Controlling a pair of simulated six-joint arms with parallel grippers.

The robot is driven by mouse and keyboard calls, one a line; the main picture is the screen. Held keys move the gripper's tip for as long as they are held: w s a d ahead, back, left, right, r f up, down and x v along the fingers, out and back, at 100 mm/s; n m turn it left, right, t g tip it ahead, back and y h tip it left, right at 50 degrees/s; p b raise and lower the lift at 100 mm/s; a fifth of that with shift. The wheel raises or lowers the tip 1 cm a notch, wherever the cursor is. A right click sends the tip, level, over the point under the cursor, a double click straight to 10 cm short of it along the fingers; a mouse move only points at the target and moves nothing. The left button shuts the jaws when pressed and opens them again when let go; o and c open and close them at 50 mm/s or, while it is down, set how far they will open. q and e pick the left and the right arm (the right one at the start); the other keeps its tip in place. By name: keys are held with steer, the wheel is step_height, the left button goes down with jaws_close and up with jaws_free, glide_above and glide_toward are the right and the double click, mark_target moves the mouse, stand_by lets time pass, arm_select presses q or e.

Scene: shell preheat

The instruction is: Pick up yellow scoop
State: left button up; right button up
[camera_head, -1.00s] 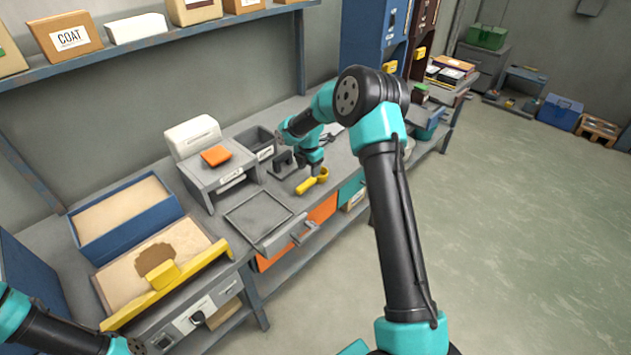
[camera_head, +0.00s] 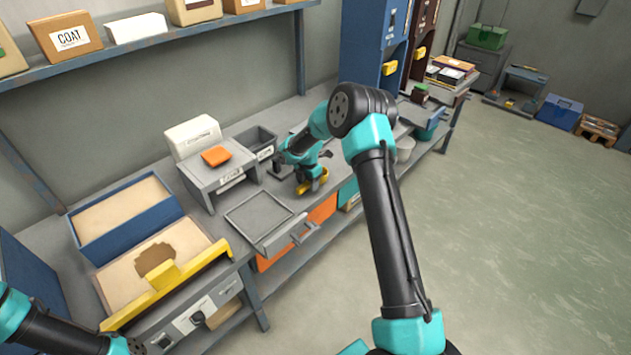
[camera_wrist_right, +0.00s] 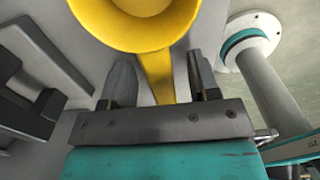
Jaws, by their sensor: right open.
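The yellow scoop (camera_head: 323,181) lies on the workbench at the front edge, partly hidden by my right gripper (camera_head: 307,180) in the head view. In the right wrist view, the scoop's round bowl (camera_wrist_right: 140,22) is just beyond the fingers, and its handle runs back between them. My right gripper (camera_wrist_right: 160,82) is open, with one finger on each side of the handle and a gap visible on both sides. My left arm shows at the lower left of the head view, but its jaws cannot be made out.
A grey tray (camera_head: 285,222) sits left of the scoop. A dark grey bin (camera_head: 256,140) and a grey box unit (camera_head: 222,178) stand behind it. In the wrist view, a dark bracket (camera_wrist_right: 30,105) is at the left and a pale post (camera_wrist_right: 268,85) at the right.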

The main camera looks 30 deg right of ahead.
steer(key=shift+f, duration=0.25)
steer(key=shift+c, duration=0.4)
jaws_close()
steer(key=shift+r, duration=0.15)
step_height(320, 180, up, 10)
steer(key=shift+f, duration=0.1)
stand_by(0.6)
stand_by(0.3)
